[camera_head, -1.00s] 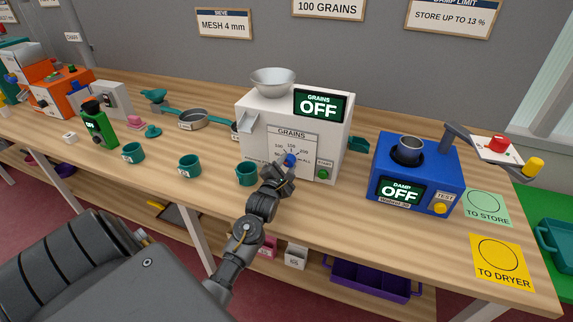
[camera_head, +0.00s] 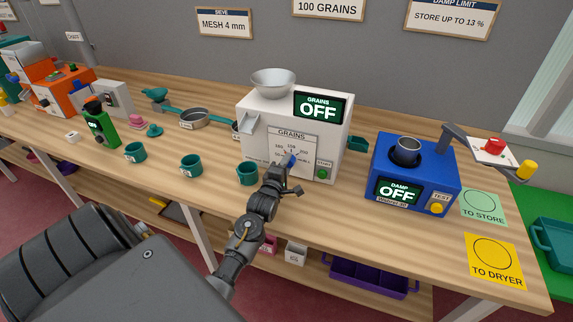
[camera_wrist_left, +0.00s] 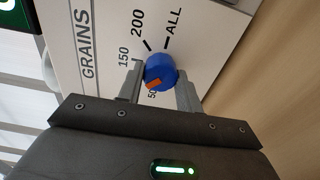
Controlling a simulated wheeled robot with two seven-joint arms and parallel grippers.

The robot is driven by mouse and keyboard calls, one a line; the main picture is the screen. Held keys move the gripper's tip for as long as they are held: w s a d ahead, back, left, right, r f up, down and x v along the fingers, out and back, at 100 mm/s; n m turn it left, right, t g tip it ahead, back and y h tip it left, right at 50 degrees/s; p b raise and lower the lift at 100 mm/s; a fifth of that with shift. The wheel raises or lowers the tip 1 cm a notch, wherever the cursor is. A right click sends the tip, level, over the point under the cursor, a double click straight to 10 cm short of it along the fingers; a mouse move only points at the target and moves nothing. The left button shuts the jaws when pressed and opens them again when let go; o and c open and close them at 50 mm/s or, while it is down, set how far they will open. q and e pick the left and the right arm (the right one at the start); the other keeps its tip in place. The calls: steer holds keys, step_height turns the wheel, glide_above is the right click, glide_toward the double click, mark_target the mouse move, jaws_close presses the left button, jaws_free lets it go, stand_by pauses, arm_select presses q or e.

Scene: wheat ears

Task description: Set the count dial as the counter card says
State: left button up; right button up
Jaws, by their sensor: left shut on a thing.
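The blue count dial (camera_head: 291,160) is on the front of the white grain counter (camera_head: 254,118). In the left wrist view the dial (camera_wrist_left: 160,70) shows an orange mark on its lower left side, towards a partly hidden label that starts with 5. The labels 150, 200 and ALL are readable around it. My left gripper (camera_head: 287,170) is shut on the dial, a finger on each side, also in the left wrist view (camera_wrist_left: 159,82). The counter card (camera_head: 328,8) on the wall reads 100 GRAINS. The counter's display (camera_head: 318,107) reads OFF. My right gripper is not in view.
A green start button (camera_head: 322,173) is right of the dial. A teal cup (camera_head: 247,175) stands close to the left of my gripper. The blue damp meter (camera_head: 415,170) stands further right. The table front between them is clear.

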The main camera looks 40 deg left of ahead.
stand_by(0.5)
arm_select(q)
steer(key=o, duration=1)
steer(key=shift+s+d+f, duration=0.15)
steer(key=shift+s, duration=0.3)
steer(key=b+v, duration=0.3)
steer(key=v, duration=0.7)
steer(key=shift+w, duration=0.1)
